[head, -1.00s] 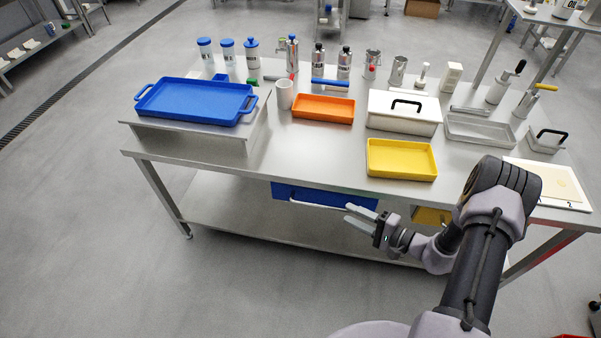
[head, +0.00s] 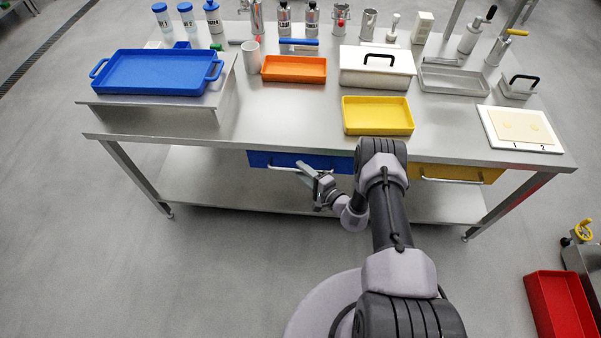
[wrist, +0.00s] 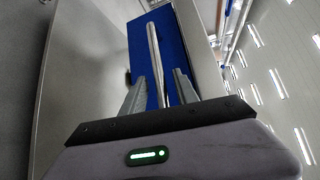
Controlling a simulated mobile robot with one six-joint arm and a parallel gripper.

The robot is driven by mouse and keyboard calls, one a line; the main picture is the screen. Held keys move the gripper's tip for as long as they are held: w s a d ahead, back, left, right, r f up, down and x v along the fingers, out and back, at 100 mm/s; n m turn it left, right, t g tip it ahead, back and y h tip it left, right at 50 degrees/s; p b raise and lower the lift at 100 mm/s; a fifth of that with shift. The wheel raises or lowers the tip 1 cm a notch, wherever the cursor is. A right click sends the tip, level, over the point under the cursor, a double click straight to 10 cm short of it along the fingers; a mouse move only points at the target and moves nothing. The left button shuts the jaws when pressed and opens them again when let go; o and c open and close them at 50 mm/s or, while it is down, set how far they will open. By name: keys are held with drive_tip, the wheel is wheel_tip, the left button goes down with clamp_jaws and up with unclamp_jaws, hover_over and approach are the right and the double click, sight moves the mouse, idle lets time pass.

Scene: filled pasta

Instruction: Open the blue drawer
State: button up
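The blue drawer (head: 262,159) hangs under the front edge of the steel table and looks shut. Its silver bar handle (head: 278,168) runs along its front. My gripper (head: 302,170) is at the right part of the handle. In the wrist view the blue drawer front (wrist: 186,60) lies ahead, and the handle (wrist: 153,50) runs between the two spread fingers of my gripper (wrist: 159,76). Gaps show on both sides of the bar, so the gripper is open around the handle. My arm hides part of the drawer's right end in the head view.
A yellow drawer (head: 455,174) with its own handle is to the right. Trays, bottles and a white box (head: 377,68) stand on the tabletop (head: 270,120). A lower shelf (head: 215,185) lies below the drawers. The floor in front is clear; a red bin (head: 556,305) stands at right.

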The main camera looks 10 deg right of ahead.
drive_tip(key=shift+w+a, duration=0.3)
drive_tip(key=shift+w, duration=0.25)
drive_tip(key=shift+c, duration=0.5)
clamp_jaws()
idle(0.5)
